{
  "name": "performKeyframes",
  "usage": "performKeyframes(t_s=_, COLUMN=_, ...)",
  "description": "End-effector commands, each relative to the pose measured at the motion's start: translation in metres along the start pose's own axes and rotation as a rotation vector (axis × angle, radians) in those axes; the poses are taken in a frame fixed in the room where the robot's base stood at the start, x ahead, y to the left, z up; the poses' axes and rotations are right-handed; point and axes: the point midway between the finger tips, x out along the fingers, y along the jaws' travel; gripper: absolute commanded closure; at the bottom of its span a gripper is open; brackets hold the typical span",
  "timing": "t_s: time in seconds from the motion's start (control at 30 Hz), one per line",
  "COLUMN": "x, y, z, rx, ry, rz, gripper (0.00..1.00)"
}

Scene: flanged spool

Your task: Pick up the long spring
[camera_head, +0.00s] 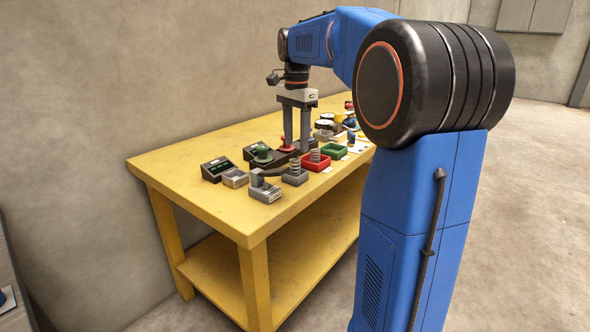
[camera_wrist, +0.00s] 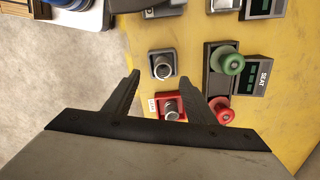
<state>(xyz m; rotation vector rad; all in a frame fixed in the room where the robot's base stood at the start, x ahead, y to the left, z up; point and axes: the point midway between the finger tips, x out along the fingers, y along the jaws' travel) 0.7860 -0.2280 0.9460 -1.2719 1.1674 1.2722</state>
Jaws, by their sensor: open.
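Two upright coil springs stand in small trays. One spring (camera_head: 295,166) is in a grey tray (camera_head: 294,179); it also shows in the wrist view (camera_wrist: 162,70). The other spring (camera_head: 315,156) is in a red tray (camera_head: 317,165); it also shows in the wrist view (camera_wrist: 171,112). I cannot tell for sure which is the long one. My gripper (camera_head: 296,148) points down above the table behind the trays, open and empty. In the wrist view, my gripper (camera_wrist: 159,79) has its fingers spread, with both springs seen between them.
A green tray (camera_head: 334,151) and several parts crowd the yellow table (camera_head: 205,137). Its near left end is clear.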

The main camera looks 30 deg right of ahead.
Motion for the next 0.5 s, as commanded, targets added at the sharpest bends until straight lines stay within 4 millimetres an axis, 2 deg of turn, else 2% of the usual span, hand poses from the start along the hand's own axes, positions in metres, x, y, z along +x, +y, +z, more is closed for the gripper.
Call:
performKeyframes(t_s=0.27, x=0.018, y=-0.001, z=0.0, rx=0.0, ry=0.0, rz=0.0, gripper=0.49)
performKeyframes(t_s=0.5, x=0.05, y=-0.006, z=0.0, rx=0.0, ry=-0.001, rz=0.002, gripper=0.49)
